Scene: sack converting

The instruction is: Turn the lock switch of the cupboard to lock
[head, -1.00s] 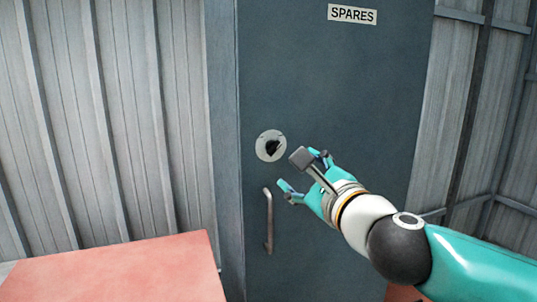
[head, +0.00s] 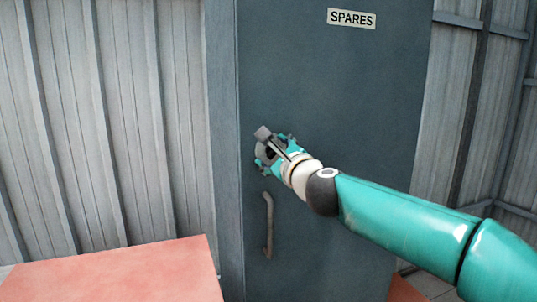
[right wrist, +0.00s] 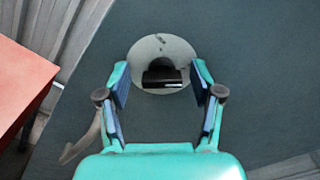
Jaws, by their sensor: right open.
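The cupboard (head: 340,100) is a dark grey-blue door marked SPARES. Its lock switch is a black knob (right wrist: 162,77) on a round pale plate (right wrist: 150,50), seen in the right wrist view. In the head view my right gripper (head: 268,153) covers most of the plate and the knob. My right gripper is open, and in the right wrist view its two fingers (right wrist: 161,85) stand to the left and right of the knob, apart from it. I cannot tell how far the fingertips are from the plate. My left gripper is not in view.
A vertical handle (head: 268,224) is on the door just below the lock; it also shows at lower left in the right wrist view (right wrist: 80,142). A red surface (head: 115,275) is at the lower left. Ribbed metal walls (head: 90,120) flank the cupboard.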

